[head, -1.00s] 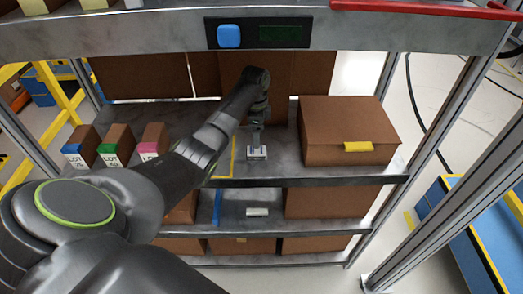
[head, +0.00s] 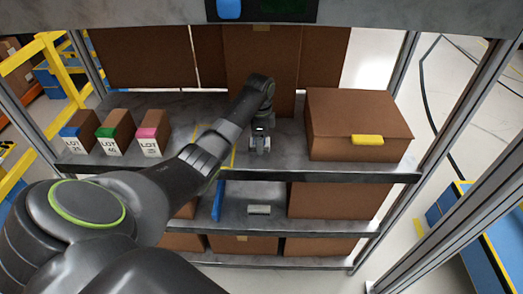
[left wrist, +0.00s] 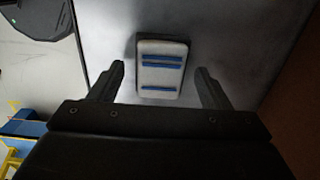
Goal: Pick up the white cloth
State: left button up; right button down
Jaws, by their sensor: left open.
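The white cloth (left wrist: 160,72) shows in the left wrist view as a folded pale pad with blue stripes, lying flat on the grey metal shelf. My left gripper (left wrist: 160,78) is open, with one finger on each side of the cloth in that view and a visible gap to each. I cannot tell its height above the cloth. My right gripper is not in view.
A large brown box (head: 358,125) with a yellow tab stands right of the gripper. Small bins with blue, green and pink labels (head: 115,132) stand left. Tall brown boxes (head: 262,70) stand behind. A small pale block (head: 259,210) lies on the shelf below.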

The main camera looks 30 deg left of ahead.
pick_arm(q)
jog(key=shift+a, duration=0.1)
jog(key=shift+c, duration=0.3)
jog(key=c, duration=1)
notch_tip(320, 180, up, 5)
jog(key=shift+r+b, duration=0.1)
jog(key=shift+b, duration=0.8)
jog(key=shift+r+p, duration=1.6)
jog(key=shift+r, duration=0.85)
jog(key=o, duration=0.4)
jog(key=shift+f, duration=0.1)
jog(key=c, duration=0.3)
